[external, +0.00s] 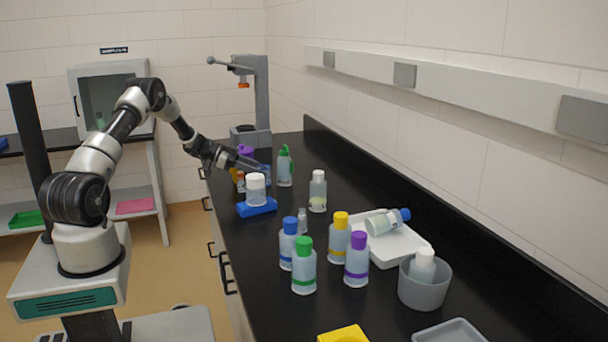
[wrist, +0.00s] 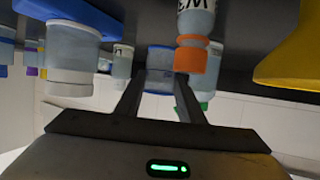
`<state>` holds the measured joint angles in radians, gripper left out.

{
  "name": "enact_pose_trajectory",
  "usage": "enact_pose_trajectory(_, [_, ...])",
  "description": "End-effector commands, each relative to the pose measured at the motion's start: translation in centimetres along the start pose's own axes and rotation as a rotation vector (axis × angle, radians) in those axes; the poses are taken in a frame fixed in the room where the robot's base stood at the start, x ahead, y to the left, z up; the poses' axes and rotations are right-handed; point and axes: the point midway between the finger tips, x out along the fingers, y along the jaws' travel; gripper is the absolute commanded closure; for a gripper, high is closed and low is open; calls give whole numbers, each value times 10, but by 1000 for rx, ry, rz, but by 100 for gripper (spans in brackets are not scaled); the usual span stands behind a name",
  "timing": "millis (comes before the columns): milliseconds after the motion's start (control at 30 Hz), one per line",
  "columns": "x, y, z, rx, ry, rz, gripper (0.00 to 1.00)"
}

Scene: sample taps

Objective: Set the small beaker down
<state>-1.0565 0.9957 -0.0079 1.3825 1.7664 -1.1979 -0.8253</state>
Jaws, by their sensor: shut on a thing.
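The small beaker (wrist: 158,60) is a clear, blue-tinted vessel between the two fingers of my gripper (wrist: 158,88) in the wrist view, which looks inverted. My gripper is shut on it. In the external view my gripper (external: 255,164) reaches low over the far part of the black bench, and the beaker (external: 265,171) shows as a small bluish shape at the fingertips. I cannot tell whether the beaker's base touches the bench.
A white-capped jar on a blue block (external: 257,207) stands nearer on the bench. A green-capped bottle (external: 285,168) stands right of the gripper. An orange-capped bottle (wrist: 190,60) and a yellow object (wrist: 292,55) are close in the wrist view. A grey press (external: 250,105) stands behind.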

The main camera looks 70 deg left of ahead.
Motion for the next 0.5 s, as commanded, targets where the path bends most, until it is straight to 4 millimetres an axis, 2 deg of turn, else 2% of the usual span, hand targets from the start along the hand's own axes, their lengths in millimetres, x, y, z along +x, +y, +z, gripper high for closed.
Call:
enact_pose_trajectory(33, [14, 1, -6, 1, 2, 4, 89])
enact_pose_trajectory(300, [82, 1, -34, 1, 1, 3, 89])
enact_pose_trajectory(500, [119, 0, -50, 0, 1, 1, 89])
